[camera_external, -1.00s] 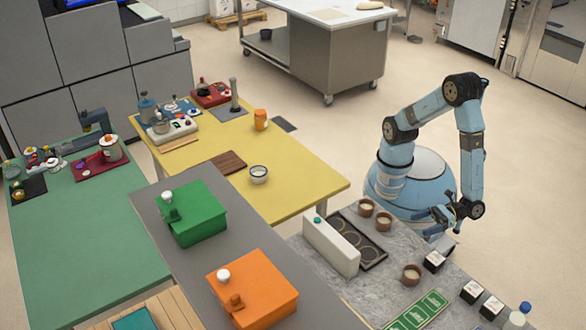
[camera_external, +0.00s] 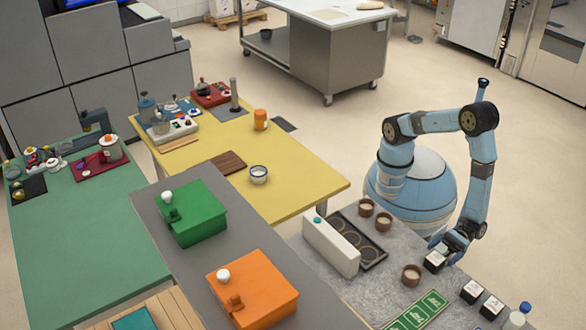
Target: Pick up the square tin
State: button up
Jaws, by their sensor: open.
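Several small square tins with black sides and white tops stand on the grey marbled counter. The nearest one to my gripper is a square tin (camera_external: 434,262) by the counter's right edge. Two more, a square tin (camera_external: 472,291) and another square tin (camera_external: 491,306), stand to the lower right. My gripper (camera_external: 441,246) is open and points down, just above and behind the nearest tin. Its fingertips are small and partly hidden here, so I cannot tell whether they touch the tin or reach around it.
A brown cup (camera_external: 411,275) stands left of the nearest tin. Two more brown cups (camera_external: 375,214) stand behind, beside a dark tray (camera_external: 357,240) and an upright white box (camera_external: 331,245). A green panel (camera_external: 416,311) lies in front. A bottle (camera_external: 520,316) stands far right.

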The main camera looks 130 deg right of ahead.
aim_at(431, 262)
jog(key=shift+w, duration=3.25)
jog(key=shift+a, duration=0.1)
jog(key=c, duration=1.2)
